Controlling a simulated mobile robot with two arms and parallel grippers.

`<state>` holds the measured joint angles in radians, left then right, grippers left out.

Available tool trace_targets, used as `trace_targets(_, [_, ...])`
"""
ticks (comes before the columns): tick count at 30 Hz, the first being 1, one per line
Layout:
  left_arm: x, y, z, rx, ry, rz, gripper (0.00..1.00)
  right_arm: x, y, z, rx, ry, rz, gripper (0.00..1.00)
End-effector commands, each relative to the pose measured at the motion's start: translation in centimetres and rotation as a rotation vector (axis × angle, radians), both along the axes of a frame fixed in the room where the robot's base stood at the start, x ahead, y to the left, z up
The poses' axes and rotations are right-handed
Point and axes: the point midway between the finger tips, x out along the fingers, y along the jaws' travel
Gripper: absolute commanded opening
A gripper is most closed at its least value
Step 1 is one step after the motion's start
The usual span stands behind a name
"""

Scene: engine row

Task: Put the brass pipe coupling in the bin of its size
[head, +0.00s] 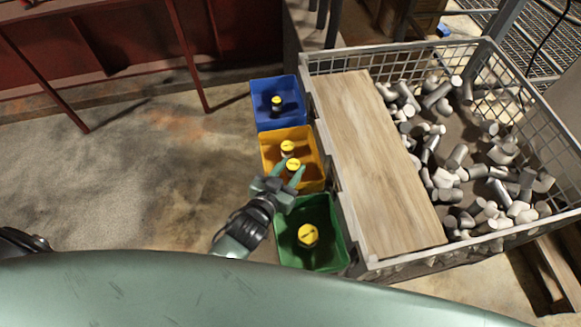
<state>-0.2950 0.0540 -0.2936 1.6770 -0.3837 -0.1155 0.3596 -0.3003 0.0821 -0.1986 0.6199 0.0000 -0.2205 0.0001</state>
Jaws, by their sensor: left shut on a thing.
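A pipe coupling with a yellow top (293,164) is between the fingers of my left gripper (289,170), which is shut on it. The gripper and coupling are over the near part of the yellow bin (307,136); whether the coupling touches the bin floor, I cannot tell. A second yellow-topped piece (287,147) is in the yellow bin just beyond it. The blue bin (263,88) holds a small yellow-topped piece (277,102). The green bin (336,258) holds a larger one (308,235). My right gripper is not in view.
A wire crate (436,57) full of grey pipe fittings (456,158) stands to the right of the bins. A wooden board (372,165) lies along its left side. Red metal framing (186,50) stands at the back left. The floor left of the bins is clear.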

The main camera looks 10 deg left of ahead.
Motion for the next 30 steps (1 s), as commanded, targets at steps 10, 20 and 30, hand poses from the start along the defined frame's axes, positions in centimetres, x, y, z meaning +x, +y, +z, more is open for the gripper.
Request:
trace_targets(10, [0.0, 0.0, -0.5, 0.001, 0.002, 0.000, 0.58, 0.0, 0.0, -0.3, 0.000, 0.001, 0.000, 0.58])
trace_targets(20, [-0.2, -0.1, -0.2, 0.002, 0.006, -0.002, 0.58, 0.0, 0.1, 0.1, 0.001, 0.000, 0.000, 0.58])
trace_targets(30, [-5.4, 1.4, 2.2, 0.002, 0.006, 0.000, 0.58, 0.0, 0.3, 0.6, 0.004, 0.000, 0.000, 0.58])
